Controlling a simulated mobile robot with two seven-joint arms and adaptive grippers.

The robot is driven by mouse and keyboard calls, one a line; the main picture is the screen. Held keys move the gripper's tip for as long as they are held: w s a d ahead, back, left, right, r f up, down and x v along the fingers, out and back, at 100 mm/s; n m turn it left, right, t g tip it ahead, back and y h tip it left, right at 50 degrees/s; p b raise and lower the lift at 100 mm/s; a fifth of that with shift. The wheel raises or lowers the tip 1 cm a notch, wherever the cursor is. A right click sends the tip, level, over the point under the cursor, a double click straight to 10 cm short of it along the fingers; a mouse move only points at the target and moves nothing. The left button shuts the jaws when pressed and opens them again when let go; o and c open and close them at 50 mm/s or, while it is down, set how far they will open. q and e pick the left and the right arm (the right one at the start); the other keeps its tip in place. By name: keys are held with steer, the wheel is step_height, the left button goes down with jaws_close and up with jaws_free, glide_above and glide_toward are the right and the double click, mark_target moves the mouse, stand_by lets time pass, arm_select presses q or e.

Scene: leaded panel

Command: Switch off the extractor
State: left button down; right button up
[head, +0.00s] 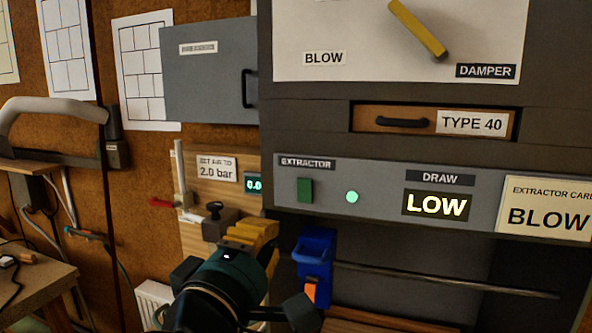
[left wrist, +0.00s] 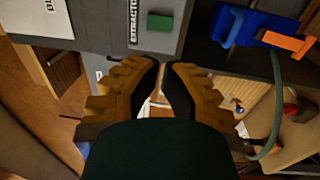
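The extractor switch (head: 305,190) is a small green block under the EXTRACTOR label (head: 307,163) on the grey control strip. A round pale-green lamp (head: 352,197) beside it is lit. The switch also shows in the left wrist view (left wrist: 160,22), just beyond the fingertips. My left gripper (head: 262,228), with yellow fingers, is below and left of the switch in the head view. In the left wrist view its fingers (left wrist: 168,64) have a narrow gap between them and nothing held. They look apart from the switch. My right gripper is not in view.
The DRAW display (head: 436,204) reads LOW, and a card (head: 547,208) reads BLOW. A blue holder (head: 315,252) with an orange part hangs below the strip. A yellow damper lever (head: 418,28) is above. A black knob (head: 214,210) stands left of the switch.

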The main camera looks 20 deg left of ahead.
mark_target(298, 180)
arm_select(q)
steer(key=shift+s+a+r+n, duration=0.15)
steer(key=shift+s+r+n, duration=0.2)
steer(key=shift+r, duration=0.45)
steer(key=w, duration=0.4)
steer(key=w+r+p, duration=0.1)
steer(key=w, duration=0.9)
steer(key=shift+d+r, duration=0.25)
steer(key=shift+r, duration=0.05)
